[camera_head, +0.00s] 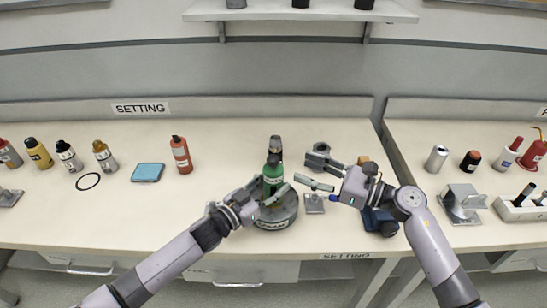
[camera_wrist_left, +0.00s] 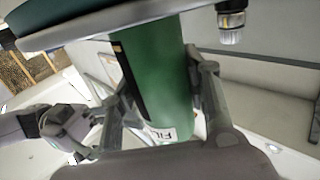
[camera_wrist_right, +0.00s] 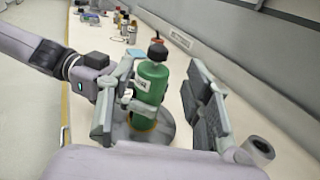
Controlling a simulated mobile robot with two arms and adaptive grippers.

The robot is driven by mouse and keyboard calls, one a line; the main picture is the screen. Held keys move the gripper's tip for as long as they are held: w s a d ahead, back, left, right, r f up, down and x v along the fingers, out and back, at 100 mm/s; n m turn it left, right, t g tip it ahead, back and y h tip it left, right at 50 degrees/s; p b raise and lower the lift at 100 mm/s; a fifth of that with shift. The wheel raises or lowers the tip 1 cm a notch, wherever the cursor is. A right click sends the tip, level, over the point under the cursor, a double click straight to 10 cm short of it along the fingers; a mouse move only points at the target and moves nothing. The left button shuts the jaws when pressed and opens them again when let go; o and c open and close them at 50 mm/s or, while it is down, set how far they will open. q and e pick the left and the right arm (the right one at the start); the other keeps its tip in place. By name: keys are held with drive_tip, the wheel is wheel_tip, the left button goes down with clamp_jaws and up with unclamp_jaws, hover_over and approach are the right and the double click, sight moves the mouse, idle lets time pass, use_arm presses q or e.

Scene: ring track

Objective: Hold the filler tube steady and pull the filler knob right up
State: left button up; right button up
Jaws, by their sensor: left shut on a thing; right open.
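The green filler tube (camera_head: 272,184) stands upright on a round grey base (camera_head: 277,223) in the head view. Its black filler knob (camera_wrist_right: 157,51) sits on top in the right wrist view, close above the tube's shoulder. My left gripper (camera_head: 263,196) is shut on the green tube; its fingers flank the tube (camera_wrist_left: 160,75) in the left wrist view. My right gripper (camera_head: 317,168) is open and empty, to the right of the tube and apart from it. In the right wrist view the tube and knob appear between its spread fingers.
A small grey metal piece (camera_head: 314,204) lies right of the base. An orange bottle (camera_head: 181,154), a blue pad (camera_head: 148,173) and a black ring (camera_head: 88,181) lie left, with free bench between.

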sight(273, 156)
drive_tip(key=x, duration=0.9)
drive_tip(key=shift+w+a, duration=0.15)
drive_tip(key=shift+a, duration=0.2)
clamp_jaws()
idle(0.4)
